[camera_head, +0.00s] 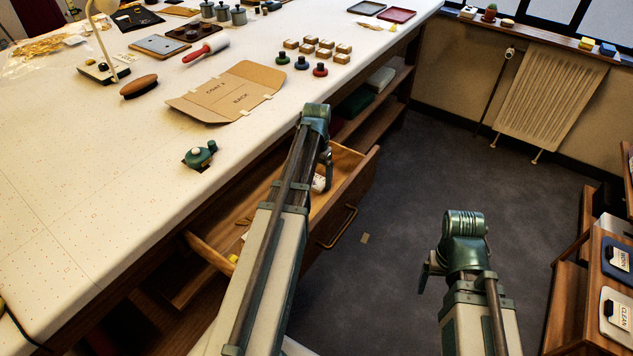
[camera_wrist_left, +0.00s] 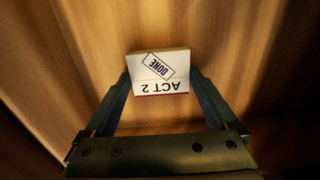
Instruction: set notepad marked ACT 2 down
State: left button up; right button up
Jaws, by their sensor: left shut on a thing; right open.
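The notepad marked ACT 2 (camera_wrist_left: 158,76) is a small white pad with a dark red edge and a boxed DONE stamp. In the left wrist view it sits between the fingertips of my left gripper (camera_wrist_left: 158,82), which is shut on it. In the head view, my left gripper (camera_head: 325,172) reaches down into the open wooden drawer (camera_head: 349,198), and part of the white notepad (camera_head: 318,184) shows beside it. I cannot tell whether the pad touches the drawer floor. My right gripper (camera_head: 427,272) is empty over the floor, open, its fingers barely visible.
Small yellow items (camera_head: 234,258) lie in the drawer's near end, partly hidden by my left arm. The white worktable (camera_head: 70,220) above holds a green tape dispenser (camera_head: 199,155) and a cardboard folder (camera_head: 232,92) near its edge. A wooden shelf unit (camera_head: 590,265) stands at right.

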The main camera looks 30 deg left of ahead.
aim_at(316, 180)
pick_arm(q)
jog(key=shift+r, duration=0.1)
jog(key=shift+f, duration=0.25)
jog(key=o, duration=1.1)
jog(key=shift+r, duration=0.1)
jog(key=shift+r, duration=0.1)
notch_tip(316, 180, up, 12)
jog(key=p, duration=1.2)
jog(key=shift+r, duration=0.1)
notch_tip(316, 180, down, 12)
jog(key=b, duration=1.2)
